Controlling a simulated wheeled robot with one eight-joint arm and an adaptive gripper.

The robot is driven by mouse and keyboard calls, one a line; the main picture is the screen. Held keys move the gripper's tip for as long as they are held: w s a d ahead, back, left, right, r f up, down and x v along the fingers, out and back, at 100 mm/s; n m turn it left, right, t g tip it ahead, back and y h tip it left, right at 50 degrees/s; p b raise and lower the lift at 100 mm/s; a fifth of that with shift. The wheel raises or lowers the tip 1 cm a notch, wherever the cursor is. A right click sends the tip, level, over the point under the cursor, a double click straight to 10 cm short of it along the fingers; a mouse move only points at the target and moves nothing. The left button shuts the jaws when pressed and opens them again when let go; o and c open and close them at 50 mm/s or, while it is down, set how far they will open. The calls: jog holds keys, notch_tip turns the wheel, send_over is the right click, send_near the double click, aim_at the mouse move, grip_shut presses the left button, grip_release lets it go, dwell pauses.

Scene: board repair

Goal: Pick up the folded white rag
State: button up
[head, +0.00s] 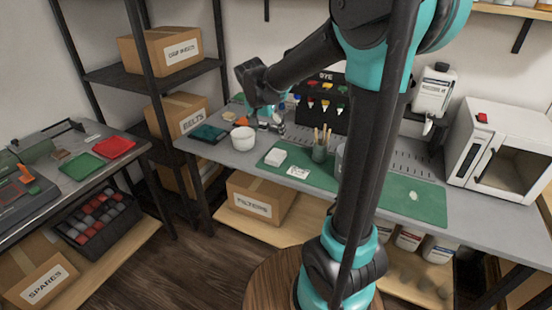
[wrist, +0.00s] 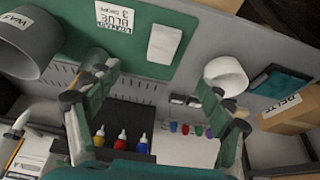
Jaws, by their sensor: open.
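The folded white rag (head: 275,157) lies on the left end of the green mat (head: 355,181) on the grey bench, behind a printed card (head: 270,172). In the wrist view the rag (wrist: 164,43) is a pale rectangle on the mat, beyond my fingertips and between their lines. My gripper (wrist: 158,82) is open with nothing between its fingers, which spread wide left and right. It is apart from the rag.
A white pot (head: 243,139) stands left of the rag, with a dark teal item (head: 209,133) beyond it. A grey cup (head: 319,152) holding sticks stands right of the rag. The dye rack (head: 322,105) is behind. A small white piece (head: 413,195) lies on the mat's right end.

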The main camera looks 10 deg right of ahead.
send_over(276, 155)
jog(key=s+a, duration=0.2)
jog(key=f, duration=1)
jog(key=shift+s+f, duration=0.2)
jog(key=shift+f, duration=0.15)
jog(key=x, duration=0.4)
jog(key=shift+w+d, duration=0.25)
jog(key=shift+w+d+f, duration=0.15)
jog(key=shift+f, duration=0.35)
jog(key=shift+f, duration=0.25)
jog(key=shift+c, duration=0.5)
jog(key=c, duration=1)
jog(key=shift+r, duration=0.15)
